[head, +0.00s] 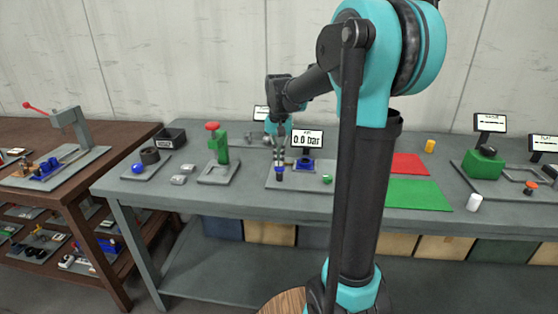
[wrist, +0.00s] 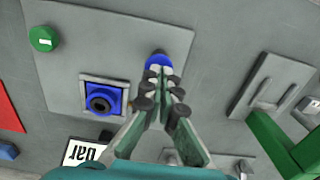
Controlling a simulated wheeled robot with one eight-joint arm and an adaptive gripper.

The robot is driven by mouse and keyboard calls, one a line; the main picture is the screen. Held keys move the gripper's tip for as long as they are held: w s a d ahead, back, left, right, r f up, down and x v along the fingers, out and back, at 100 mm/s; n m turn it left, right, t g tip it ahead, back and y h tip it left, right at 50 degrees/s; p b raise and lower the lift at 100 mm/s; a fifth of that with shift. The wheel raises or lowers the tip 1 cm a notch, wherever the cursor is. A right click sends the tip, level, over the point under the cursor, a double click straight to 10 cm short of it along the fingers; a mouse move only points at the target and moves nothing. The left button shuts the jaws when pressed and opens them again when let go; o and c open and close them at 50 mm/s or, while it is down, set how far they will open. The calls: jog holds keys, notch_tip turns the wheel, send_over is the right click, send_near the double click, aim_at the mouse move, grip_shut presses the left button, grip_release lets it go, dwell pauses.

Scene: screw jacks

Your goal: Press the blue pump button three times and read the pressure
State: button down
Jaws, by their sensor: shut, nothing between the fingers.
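The blue pump button (wrist: 157,61) is on a grey panel (wrist: 95,30) and is partly covered by my fingertips in the wrist view. It also shows as a blue spot in the head view (head: 280,171). My gripper (wrist: 160,78) is shut and empty, with its tips right at the button; I cannot tell whether they touch it. It points down in the head view (head: 279,163).
A blue square fitting with a black ring (wrist: 101,99) and a green button (wrist: 43,38) share the panel. A green stand with a red top (head: 217,145) is to the left. Red (head: 409,164) and green (head: 418,191) mats lie to the right, partly behind my arm.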

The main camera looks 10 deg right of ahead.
jog(key=shift+f, duration=0.25)
jog(key=shift+f, duration=0.95)
jog(key=shift+s+f, duration=0.2)
jog(key=shift+f, duration=0.05)
jog(key=shift+w+r, duration=0.15)
jog(key=shift+r, duration=0.05)
notch_tip(320, 180, up, 14)
jog(key=shift+r, duration=0.15)
